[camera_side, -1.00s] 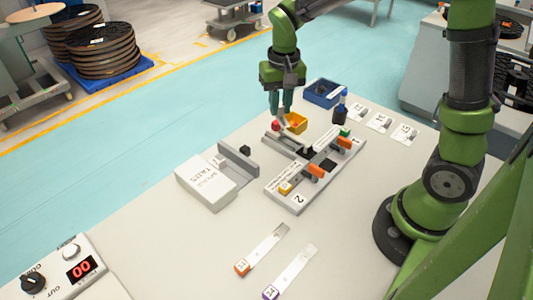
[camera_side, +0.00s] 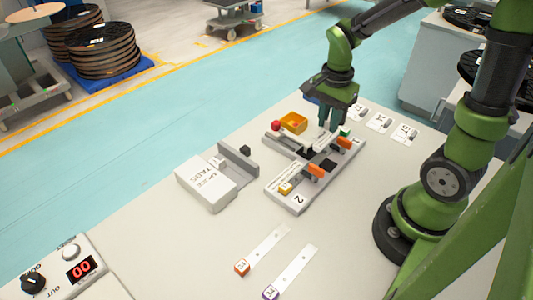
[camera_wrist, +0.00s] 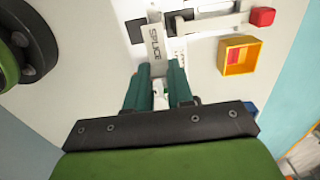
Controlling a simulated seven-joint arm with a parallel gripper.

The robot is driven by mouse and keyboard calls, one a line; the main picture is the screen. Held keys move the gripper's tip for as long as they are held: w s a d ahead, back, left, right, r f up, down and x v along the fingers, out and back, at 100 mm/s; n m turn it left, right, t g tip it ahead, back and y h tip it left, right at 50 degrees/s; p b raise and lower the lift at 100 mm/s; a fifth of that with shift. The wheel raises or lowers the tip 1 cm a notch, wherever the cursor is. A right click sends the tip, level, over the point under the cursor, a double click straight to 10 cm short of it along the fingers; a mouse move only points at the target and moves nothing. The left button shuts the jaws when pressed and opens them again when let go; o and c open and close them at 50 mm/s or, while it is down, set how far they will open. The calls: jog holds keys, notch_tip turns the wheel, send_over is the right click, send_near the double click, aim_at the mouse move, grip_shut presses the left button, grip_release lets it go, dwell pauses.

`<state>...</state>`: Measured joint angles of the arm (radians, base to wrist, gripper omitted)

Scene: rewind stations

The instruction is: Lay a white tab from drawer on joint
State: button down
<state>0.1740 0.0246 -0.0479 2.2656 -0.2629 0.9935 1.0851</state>
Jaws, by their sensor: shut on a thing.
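A white tab (camera_wrist: 156,42) printed SPLICE juts out from between the fingertips of my gripper (camera_wrist: 161,70) in the wrist view. My gripper (camera_side: 327,125) is shut on it. In the side view the tab (camera_side: 322,141) is over the right half of the grey splicing fixture (camera_side: 294,204); I cannot tell if it touches. The fixture has orange clamps (camera_side: 316,171) and a dark middle, partly hidden where the joint lies. The drawer box marked SPLICE TABS (camera_side: 207,187) stands left of the fixture.
A yellow bin (camera_side: 293,123) and a red knob (camera_side: 276,126) are behind the fixture. Two loose strips, orange-ended (camera_side: 262,250) and purple-ended (camera_side: 291,272), lie in front. Labelled strips (camera_side: 379,122) lie at right. A counter box (camera_side: 75,268) is front left.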

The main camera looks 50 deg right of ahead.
aim_at(327, 130)
jog(key=shift+f, duration=2.9)
jog(key=shift+f, duration=1.15)
jog(key=c, duration=0.9)
grip_release()
jog(key=shift+w, duration=0.1)
jog(key=shift+r, duration=0.3)
notch_tip(327, 130, up, 16)
jog(key=shift+r, duration=0.15)
